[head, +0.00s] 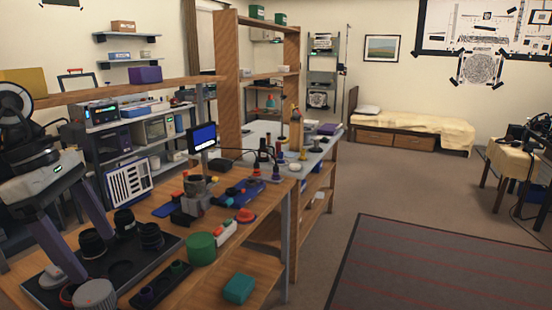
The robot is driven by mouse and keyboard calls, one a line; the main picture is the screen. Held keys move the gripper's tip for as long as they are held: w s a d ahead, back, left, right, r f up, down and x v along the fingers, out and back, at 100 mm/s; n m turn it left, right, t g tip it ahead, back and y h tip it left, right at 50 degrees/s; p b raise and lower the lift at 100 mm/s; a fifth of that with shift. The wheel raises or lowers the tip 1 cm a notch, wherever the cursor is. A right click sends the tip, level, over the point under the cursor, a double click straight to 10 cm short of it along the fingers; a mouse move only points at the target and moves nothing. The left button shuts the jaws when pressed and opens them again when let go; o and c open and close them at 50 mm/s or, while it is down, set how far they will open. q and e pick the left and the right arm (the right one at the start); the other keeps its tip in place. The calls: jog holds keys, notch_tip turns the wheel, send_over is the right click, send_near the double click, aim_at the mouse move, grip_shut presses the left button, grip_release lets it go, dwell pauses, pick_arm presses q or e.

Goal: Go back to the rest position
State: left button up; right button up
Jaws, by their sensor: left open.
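My left gripper (90,254) comes in from the left edge of the head view. Its two grey-purple fingers point down and stand wide apart, with nothing between them. They are over the left part of a dark tray (121,269) on the wooden workbench. Several black lens parts (151,237) stand on the tray to the right of the fingers. The gap between fingertips and tray is hard to judge. My right gripper is not in view.
A green cylinder (201,249), a teal box (239,289) and a ribbed grey cap (95,294) are near the bench's front. A small monitor (203,138) stands farther back. Open floor and a striped rug (440,265) lie to the right.

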pick_arm(q)
jog(key=s+d+f+n+t+h, duration=0.1)
jog(key=d+f+n+h, duration=0.2)
jog(key=d+n+h, duration=0.8)
jog(key=s+d+f+t+h, duration=0.1)
jog(key=d+f+h, duration=0.3)
jog(key=d, duration=1.5)
jog(key=a+f+n+t+y, duration=0.6)
jog(key=f+n, duration=0.3)
jog(key=n, duration=0.5)
jog(key=a+f+n+t+y, duration=0.45)
jog(key=f+n+t, duration=0.4)
jog(key=n, duration=0.65)
jog(key=s+a+f+n+g+y, duration=0.1)
jog(key=s+f+n+g, duration=0.3)
jog(key=s+f, duration=0.5)
jog(key=s+a+f+n+g+y, duration=0.1)
jog(key=s+f+n+g+y, duration=0.3)
jog(key=s+f, duration=0.4)
notch_tip(320, 180, down, 3)
jog(key=shift+s+a+r+n, duration=0.1)
jog(key=shift+s+a+n, duration=0.3)
jog(key=shift+n, duration=0.5)
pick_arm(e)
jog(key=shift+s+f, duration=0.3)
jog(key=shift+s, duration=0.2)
